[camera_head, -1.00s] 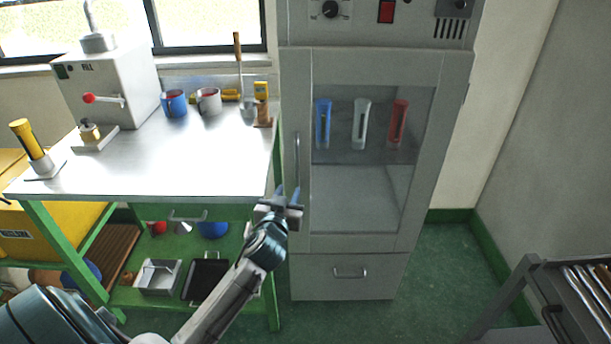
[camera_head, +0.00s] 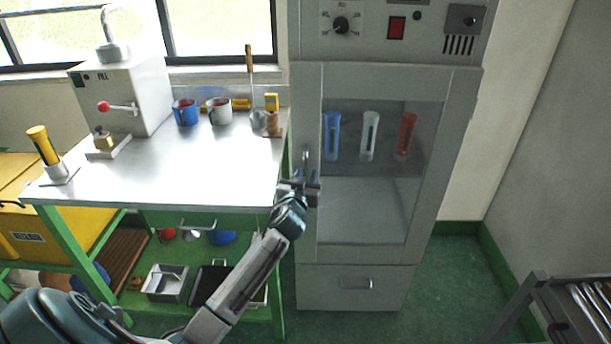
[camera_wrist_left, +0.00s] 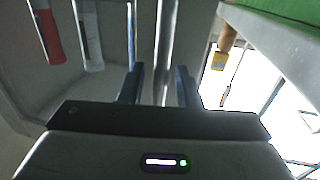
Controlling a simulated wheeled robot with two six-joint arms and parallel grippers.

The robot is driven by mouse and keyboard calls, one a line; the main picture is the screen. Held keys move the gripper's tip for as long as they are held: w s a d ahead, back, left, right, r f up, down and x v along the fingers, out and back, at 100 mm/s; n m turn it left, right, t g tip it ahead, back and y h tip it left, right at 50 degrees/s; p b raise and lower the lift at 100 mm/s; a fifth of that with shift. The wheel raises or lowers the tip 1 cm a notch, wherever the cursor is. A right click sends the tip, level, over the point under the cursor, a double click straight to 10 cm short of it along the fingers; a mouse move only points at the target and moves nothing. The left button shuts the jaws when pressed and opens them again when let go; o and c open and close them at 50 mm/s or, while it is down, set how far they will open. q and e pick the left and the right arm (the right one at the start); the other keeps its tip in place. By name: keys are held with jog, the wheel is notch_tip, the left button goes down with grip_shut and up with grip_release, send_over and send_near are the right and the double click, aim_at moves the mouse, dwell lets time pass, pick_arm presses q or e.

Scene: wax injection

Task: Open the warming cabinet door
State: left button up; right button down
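The grey warming cabinet (camera_head: 308,230) stands in the middle of the head view. Its glass-panelled door (camera_head: 370,215) looks closed. The upright metal door handle (camera_head: 306,157) is on the door's left side, its lower part hidden by my left gripper (camera_head: 305,178). In the left wrist view the handle bar (camera_wrist_left: 166,45) runs between the two dark fingers of my left gripper (camera_wrist_left: 160,85). The fingers are apart, with a gap visible on each side of the bar. My right gripper is not in view.
Blue, clear and red tubes (camera_head: 369,137) show behind the glass. A metal-topped green workbench (camera_head: 185,165) with mugs and tools stands close on the left. A rack (camera_head: 575,305) is at the lower right. Green floor (camera_head: 455,280) is free right of the cabinet.

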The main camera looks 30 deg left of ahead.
pick_arm(q)
grip_shut()
jog(key=shift+s+d, duration=0.15)
